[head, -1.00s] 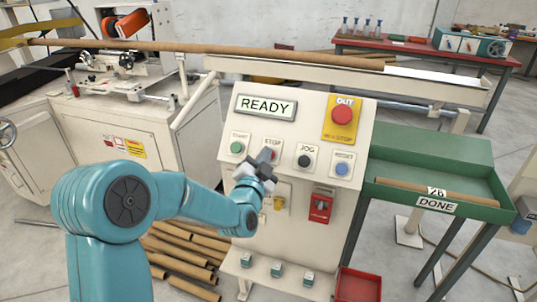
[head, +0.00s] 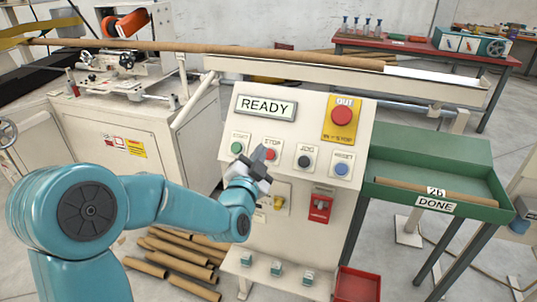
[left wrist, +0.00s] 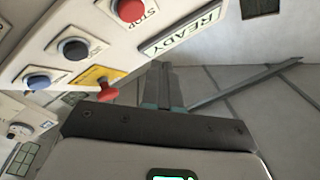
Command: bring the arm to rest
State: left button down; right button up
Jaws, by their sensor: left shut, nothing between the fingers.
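My left gripper (head: 259,155) is shut and empty. In the head view it is in front of the control panel (head: 225,125), just below and left of the red STOP button (head: 271,154). Whether it touches the panel cannot be told from the head view. In the left wrist view the closed fingers (left wrist: 165,85) point past the panel edge towards the floor, with the STOP button (left wrist: 131,10) up and left of them. The panel display (head: 266,107) reads READY. My right gripper is not in view.
The panel also carries a green START button (head: 236,148), a black JOG button (head: 305,160), a blue RESET button (head: 341,168) and a large red button (head: 342,115). A green DONE tray (head: 430,150) stands at right. Brown tubes (head: 175,258) lie on the floor.

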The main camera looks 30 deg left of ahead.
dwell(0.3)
pick_arm(q)
jog(key=s+d+f+g+h+p, duration=0.25)
jog(key=d+f, duration=0.25)
jog(key=f, duration=0.3)
jog(key=s+d+f+m+g+h+p, duration=0.1)
jog(key=d+f+g+h, duration=0.2)
jog(key=f, duration=0.5)
jog(key=s+d+f+g+h+p, duration=0.1)
jog(key=s+d+f+g+p, duration=0.1)
jog(key=d+f, duration=0.5)
jog(key=s+d+f+n+g+h, duration=0.1)
jog(key=s+d+f+n+g, duration=0.1)
jog(key=s, duration=0.5)
jog(key=s+d+f+n+g+h+p, duration=0.1)
jog(key=s+d+f+n+g, duration=0.2)
jog(key=s+f+g, duration=0.2)
jog(key=s+d+f+n+g+h, duration=0.1)
jog(key=s+d+f+n+g, duration=0.1)
jog(key=s, duration=0.7)
notch_tip(320, 180, down, 3)
jog(key=shift+s+d+r+n+g, duration=0.2)
jog(key=shift+d+n+g, duration=0.15)
jog(key=shift+g, duration=0.3)
jog(key=shift+a+h, duration=0.1)
jog(key=shift+h, duration=0.15)
